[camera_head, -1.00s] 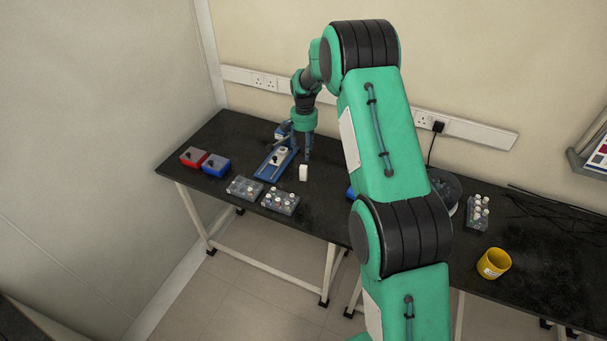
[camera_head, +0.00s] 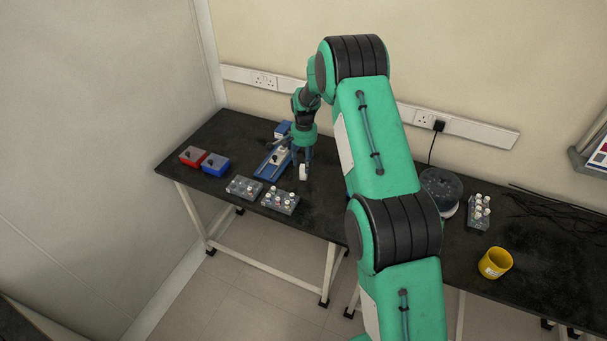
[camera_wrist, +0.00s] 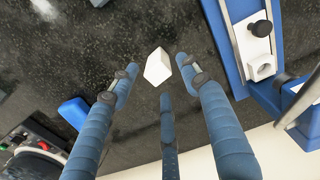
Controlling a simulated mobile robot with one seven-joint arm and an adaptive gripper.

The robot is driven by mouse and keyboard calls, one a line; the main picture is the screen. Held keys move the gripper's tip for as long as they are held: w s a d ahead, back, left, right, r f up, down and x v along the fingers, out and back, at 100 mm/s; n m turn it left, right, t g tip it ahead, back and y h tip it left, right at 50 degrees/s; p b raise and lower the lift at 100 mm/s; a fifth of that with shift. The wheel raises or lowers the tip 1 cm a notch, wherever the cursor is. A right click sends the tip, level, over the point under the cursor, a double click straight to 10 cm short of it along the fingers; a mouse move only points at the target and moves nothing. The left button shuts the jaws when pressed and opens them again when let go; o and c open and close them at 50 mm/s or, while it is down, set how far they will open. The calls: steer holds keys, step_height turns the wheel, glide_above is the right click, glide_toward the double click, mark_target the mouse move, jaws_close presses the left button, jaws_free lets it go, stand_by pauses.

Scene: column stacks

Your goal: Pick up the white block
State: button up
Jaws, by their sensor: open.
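The white block (camera_head: 303,172) stands on the black bench, just right of a blue stand. In the wrist view the white block (camera_wrist: 157,67) sits between and a little beyond the tips of my gripper's blue fingers. My gripper (camera_head: 302,160) is right at the block in the head view, with its fingers pointing down and partly covering the block's upper part. In the wrist view my gripper (camera_wrist: 158,80) is open, with its fingers spread apart and clear of the block.
The blue stand (camera_head: 267,173) lies close left of the block. Vial racks (camera_head: 281,201) (camera_head: 243,188) stand at the front edge. Red (camera_head: 193,156) and blue (camera_head: 215,164) boxes are at the left. A yellow cup (camera_head: 495,263) is far right.

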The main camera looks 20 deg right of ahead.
steer(key=shift+f, duration=0.4)
steer(key=shift+a+f+b, duration=0.1)
steer(key=shift+f+b, duration=0.4)
steer(key=shift+f, duration=2.1)
steer(key=shift+c, duration=0.2)
steer(key=c, duration=1)
